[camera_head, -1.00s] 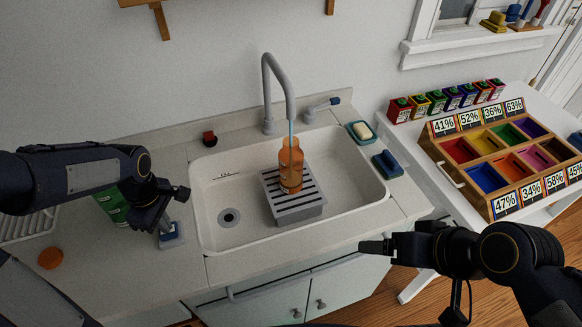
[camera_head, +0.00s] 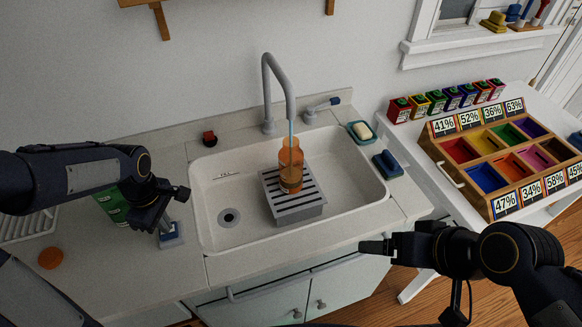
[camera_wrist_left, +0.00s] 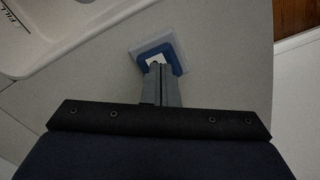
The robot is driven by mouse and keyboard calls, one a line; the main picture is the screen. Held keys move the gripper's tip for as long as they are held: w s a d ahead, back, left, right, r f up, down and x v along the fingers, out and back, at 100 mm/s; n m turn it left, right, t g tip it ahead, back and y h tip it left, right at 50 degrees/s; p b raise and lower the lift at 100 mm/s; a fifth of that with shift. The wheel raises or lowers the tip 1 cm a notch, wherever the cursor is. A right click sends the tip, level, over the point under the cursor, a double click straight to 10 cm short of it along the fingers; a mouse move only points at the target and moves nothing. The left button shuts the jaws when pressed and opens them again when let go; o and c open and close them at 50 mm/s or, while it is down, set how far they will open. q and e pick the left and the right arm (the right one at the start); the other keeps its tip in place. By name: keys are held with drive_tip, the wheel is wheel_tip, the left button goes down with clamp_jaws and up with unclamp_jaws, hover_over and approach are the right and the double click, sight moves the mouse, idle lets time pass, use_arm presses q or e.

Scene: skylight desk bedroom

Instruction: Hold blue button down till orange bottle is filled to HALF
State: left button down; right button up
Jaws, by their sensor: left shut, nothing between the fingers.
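The orange bottle (camera_head: 291,170) stands upright on a slatted grey rack (camera_head: 296,207) in the sink. A thin blue stream runs from the faucet (camera_head: 275,90) into its top. A darker band shows in its lower part, but the exact level is hard to read. The blue button (camera_head: 171,234) is on the counter left of the sink. My left gripper (camera_head: 166,227) is shut and its tips are at the button. In the left wrist view, the fingertips (camera_wrist_left: 160,70) cover part of the blue button (camera_wrist_left: 151,49). My right gripper (camera_head: 372,247) is in front of the sink, away from the bottle.
The white sink (camera_head: 215,190) has a drain at its left. A sponge dish (camera_head: 361,132) and a blue block (camera_head: 387,163) sit at its right rim. An orange cap (camera_head: 51,258) and a green item (camera_head: 112,204) are on the left counter. A compartment box (camera_head: 470,190) stands right.

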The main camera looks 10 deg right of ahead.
use_arm(q)
drive_tip(key=shift+r, duration=0.1)
wheel_tip(320, 180, up, 6)
drive_tip(key=p, duration=0.5)
idle(0.8)
wheel_tip(320, 180, down, 4)
drive_tip(key=m+b, duration=0.5)
drive_tip(key=m, duration=0.1)
idle(0.4)
drive_tip(key=shift+f+b, duration=0.2)
drive_tip(key=shift+b, duration=0.25)
idle(1.7)
